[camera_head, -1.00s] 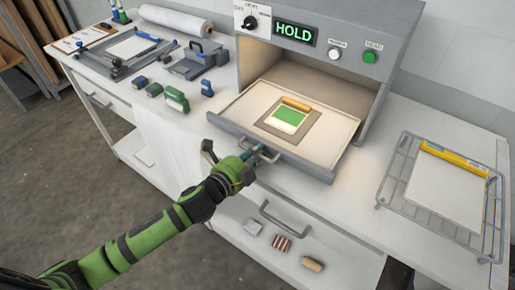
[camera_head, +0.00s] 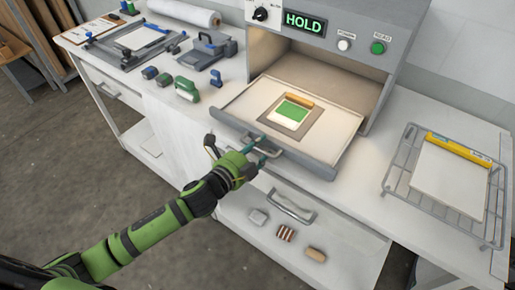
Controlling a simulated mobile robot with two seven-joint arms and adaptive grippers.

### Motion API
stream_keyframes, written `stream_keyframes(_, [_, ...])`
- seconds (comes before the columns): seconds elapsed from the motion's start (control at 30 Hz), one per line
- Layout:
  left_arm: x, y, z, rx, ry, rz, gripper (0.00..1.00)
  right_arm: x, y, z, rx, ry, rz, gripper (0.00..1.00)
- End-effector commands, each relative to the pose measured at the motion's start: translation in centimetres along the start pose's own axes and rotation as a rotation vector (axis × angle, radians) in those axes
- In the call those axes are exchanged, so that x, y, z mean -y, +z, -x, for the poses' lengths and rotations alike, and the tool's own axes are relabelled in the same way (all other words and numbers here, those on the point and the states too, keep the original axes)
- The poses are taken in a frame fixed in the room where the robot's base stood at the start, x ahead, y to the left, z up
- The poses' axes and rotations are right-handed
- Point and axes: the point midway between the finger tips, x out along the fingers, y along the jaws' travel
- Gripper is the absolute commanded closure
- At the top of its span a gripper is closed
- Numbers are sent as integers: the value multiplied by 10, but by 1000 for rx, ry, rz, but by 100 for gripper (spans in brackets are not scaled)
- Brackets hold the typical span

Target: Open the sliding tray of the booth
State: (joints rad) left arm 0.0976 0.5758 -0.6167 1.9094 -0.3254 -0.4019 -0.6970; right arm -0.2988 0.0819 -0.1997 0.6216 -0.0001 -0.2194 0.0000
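The grey booth (camera_head: 400,30) stands on the bench, its front opening facing me. Its sliding tray (camera_head: 232,107) sticks out of the opening and is partly pulled out. A framed piece with a green patch (camera_head: 292,112) and a tan strip lies on the tray. My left gripper (camera_head: 260,149) is at the tray's front handle (camera_head: 291,155), with its fingers closed around the bar; the fingertips are small and partly hidden. My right gripper is not in view.
A wire rack (camera_head: 394,189) with a white board and yellow strip is at right. Blue and green tools (camera_head: 187,89), a clamp frame (camera_head: 96,41) and a white roll (camera_head: 183,12) are at left. A lower handle (camera_head: 290,210) and small blocks (camera_head: 286,233) sit below the tray.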

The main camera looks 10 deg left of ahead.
Motion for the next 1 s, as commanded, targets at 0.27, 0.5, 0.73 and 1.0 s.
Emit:
stream_keyframes(0.27, [-2,0,11,0,2,1,57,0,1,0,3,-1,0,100])
stream_keyframes(0.5, [-2,0,59,-1,5,-1,57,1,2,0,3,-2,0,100])
stream_keyframes(0.73, [-2,0,99,0,4,1,57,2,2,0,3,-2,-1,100])
stream_keyframes(1.0, [0,0,119,0,1,0,57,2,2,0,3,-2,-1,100])
